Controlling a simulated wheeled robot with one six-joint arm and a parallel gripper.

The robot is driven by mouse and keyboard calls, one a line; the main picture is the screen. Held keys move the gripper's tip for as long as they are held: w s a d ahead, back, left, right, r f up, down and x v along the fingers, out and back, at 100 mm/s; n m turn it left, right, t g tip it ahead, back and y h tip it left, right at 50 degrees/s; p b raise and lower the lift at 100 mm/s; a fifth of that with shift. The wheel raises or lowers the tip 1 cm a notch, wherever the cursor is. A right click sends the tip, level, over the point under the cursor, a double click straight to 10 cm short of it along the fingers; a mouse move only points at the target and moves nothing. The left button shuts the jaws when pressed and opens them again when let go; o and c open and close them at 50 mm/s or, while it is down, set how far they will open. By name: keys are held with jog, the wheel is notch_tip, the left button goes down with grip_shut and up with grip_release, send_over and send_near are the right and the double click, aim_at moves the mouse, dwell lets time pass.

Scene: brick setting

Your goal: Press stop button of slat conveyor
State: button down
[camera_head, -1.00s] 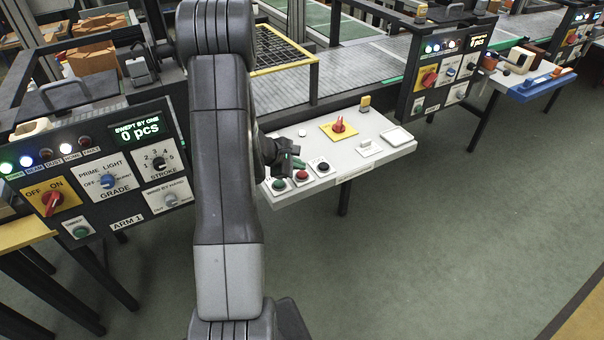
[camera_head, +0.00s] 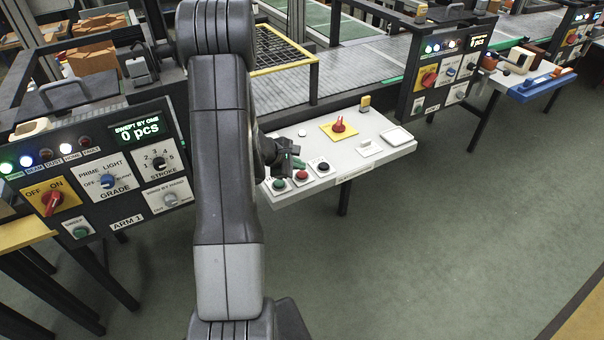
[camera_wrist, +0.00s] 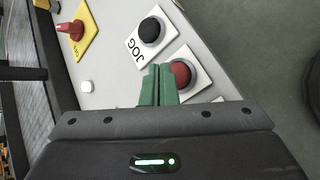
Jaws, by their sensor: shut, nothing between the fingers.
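The white control shelf (camera_head: 385,150) of the slat conveyor carries a row of three buttons: green (camera_head: 279,184), red (camera_head: 302,175) and black (camera_head: 323,167). In the wrist view the red button (camera_wrist: 181,73) sits on a white plate whose label is hidden. The black button (camera_wrist: 150,30) is labelled JOG. My gripper (camera_wrist: 158,72) is shut and empty, its green fingertips just left of the red button in that view. In the head view my gripper (camera_head: 294,163) is above the button row. I cannot tell whether the fingertips touch anything. The green button is hidden in the wrist view.
A red rotary switch on a yellow plate (camera_head: 345,133) stands farther back on the shelf, with a small white button (camera_head: 302,133) left of it. The ARM 1 panel (camera_head: 120,190) is at left, another panel (camera_head: 445,70) at right. The floor in front is clear.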

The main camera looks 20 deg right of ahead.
aim_at(298, 175)
jog(key=shift+f+b, duration=0.2)
jog(key=shift+b, duration=0.1)
jog(key=shift+f+b, duration=0.25)
jog(key=shift+b, duration=0.25)
jog(key=shift+f+b, duration=0.4)
jog(key=shift+b, duration=0.25)
dwell(0.5)
jog(key=shift+r, duration=0.1)
jog(key=shift+r+p, duration=0.35)
jog(key=shift+r, duration=0.45)
jog(key=shift+r+p, duration=1.4)
jog(key=shift+r, duration=1.1)
jog(key=shift+f, duration=0.15)
